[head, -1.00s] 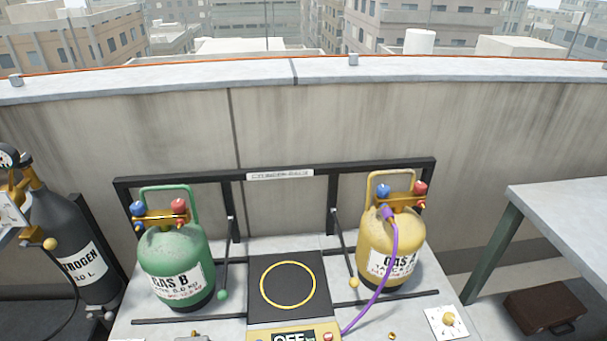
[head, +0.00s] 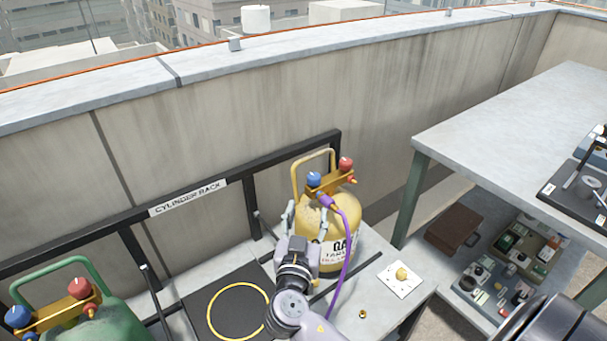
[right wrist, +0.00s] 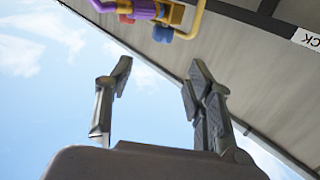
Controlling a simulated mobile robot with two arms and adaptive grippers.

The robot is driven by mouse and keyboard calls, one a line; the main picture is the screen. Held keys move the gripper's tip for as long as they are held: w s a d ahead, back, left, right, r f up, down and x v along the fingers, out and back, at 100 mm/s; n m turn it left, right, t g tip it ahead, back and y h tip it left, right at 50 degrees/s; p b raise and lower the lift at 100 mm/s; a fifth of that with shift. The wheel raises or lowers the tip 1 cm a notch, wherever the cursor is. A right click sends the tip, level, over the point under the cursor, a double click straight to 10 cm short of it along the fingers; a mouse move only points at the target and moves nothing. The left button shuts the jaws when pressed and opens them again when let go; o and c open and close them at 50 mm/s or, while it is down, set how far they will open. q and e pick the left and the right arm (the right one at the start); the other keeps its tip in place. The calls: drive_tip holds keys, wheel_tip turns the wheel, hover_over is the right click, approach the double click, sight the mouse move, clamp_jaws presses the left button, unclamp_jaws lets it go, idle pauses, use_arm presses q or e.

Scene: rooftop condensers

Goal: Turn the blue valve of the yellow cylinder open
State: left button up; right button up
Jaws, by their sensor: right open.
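The yellow cylinder (head: 350,212) stands at the right end of the rack, with a blue valve (head: 314,179) on the left of its brass manifold and a red valve (head: 345,163) on the right. A purple hose (head: 347,250) runs down from the manifold. My right gripper (head: 306,220) is open and empty, in front of the cylinder and below the blue valve. In the right wrist view the blue valve (right wrist: 162,34) shows beyond the open fingers (right wrist: 160,75), apart from them. My left gripper is not in view.
The green cylinder (head: 105,318) stands at lower left. A black rack frame (head: 110,222) runs behind the cylinders. A grey table (head: 500,115) stands at right, with a brown case (head: 455,228) beneath. A black plate with a yellow ring (head: 205,305) lies left of my right arm.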

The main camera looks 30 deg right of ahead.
sight(313, 181)
drive_tip(key=p+x, duration=0.2)
drive_tip(key=x, duration=1.2)
drive_tip(key=shift+w, duration=0.25)
drive_tip(key=shift+c, duration=0.5)
drive_tip(key=shift+f, duration=0.1)
clamp_jaws()
